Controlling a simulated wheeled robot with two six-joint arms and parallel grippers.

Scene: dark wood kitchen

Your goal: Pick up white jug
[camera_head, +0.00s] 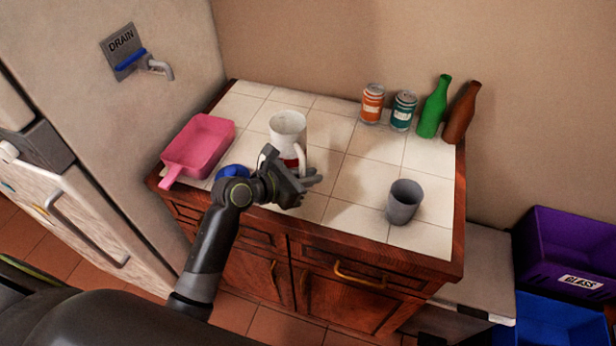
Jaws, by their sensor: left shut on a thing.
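The white jug (287,126) stands upright on the tiled counter (340,190), left of its middle. Its handle faces toward me and to the right. My left gripper (298,178) is at the handle on the near side of the jug and is shut on it. The gripper hides the lower part of the handle, and a red patch shows low on the jug beside it. My right gripper is not in view.
A pink dustpan-like tray (200,146) lies at the left, with a blue object (233,171) near my wrist. A grey cup (404,201) stands at the right. Two cans (372,103), a green bottle (433,107) and a brown bottle (461,113) stand at the back.

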